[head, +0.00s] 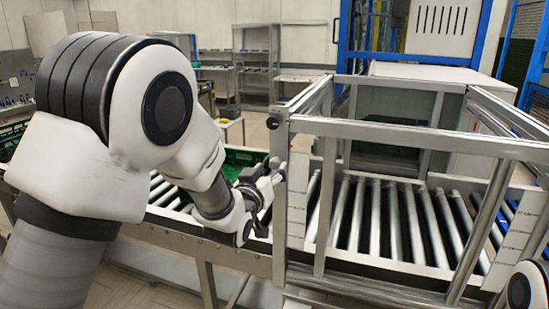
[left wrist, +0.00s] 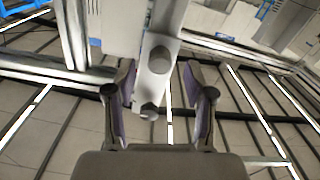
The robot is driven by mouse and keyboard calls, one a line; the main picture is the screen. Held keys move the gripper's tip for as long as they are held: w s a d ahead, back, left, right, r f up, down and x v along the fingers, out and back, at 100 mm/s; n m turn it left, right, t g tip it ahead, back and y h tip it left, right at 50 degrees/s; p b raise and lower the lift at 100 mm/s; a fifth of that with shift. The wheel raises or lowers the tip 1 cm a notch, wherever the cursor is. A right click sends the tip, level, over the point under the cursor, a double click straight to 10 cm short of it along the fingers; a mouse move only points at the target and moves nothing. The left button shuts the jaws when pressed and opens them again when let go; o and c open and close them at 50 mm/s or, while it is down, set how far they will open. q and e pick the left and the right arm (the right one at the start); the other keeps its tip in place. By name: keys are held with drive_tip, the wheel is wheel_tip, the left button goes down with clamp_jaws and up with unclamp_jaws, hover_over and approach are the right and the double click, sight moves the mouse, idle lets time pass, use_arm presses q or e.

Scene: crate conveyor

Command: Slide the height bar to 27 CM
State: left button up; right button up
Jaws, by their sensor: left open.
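The metal frame over the conveyor (head: 400,128) has a horizontal bar across its front, with a dark round knob (head: 272,122) at its left end. White scale plates (head: 296,200) stand on the posts; their marks are too small to read. My left gripper (head: 268,180) is beside the frame's left front post, below that knob. In the left wrist view, my open left gripper (left wrist: 161,78) has a finger on either side of a metal post. An upper round knob (left wrist: 160,60) and a lower one (left wrist: 149,111) show between the fingers, with gaps. My right gripper is out of view.
Conveyor rollers (head: 385,215) run under the frame. A green crate (head: 240,158) is on the conveyor behind my left forearm. The frame's posts and rails stand close to my left gripper. Shelves (head: 255,65) are far behind.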

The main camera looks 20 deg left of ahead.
sight(273, 166)
use_arm(q)
drive_tip(key=w+p, duration=0.1)
drive_tip(key=w, duration=0.2)
drive_tip(key=shift+w, duration=0.35)
drive_tip(key=shift+s, duration=0.1)
clamp_jaws()
wheel_tip(273, 166, down, 13)
drive_tip(key=b, duration=1.1)
drive_tip(key=shift+d+f+b, duration=0.1)
drive_tip(key=shift+f+b, duration=0.1)
drive_tip(key=shift+b, duration=0.1)
drive_tip(key=shift+r, duration=0.1)
unclamp_jaws()
drive_tip(key=shift+r, duration=0.1)
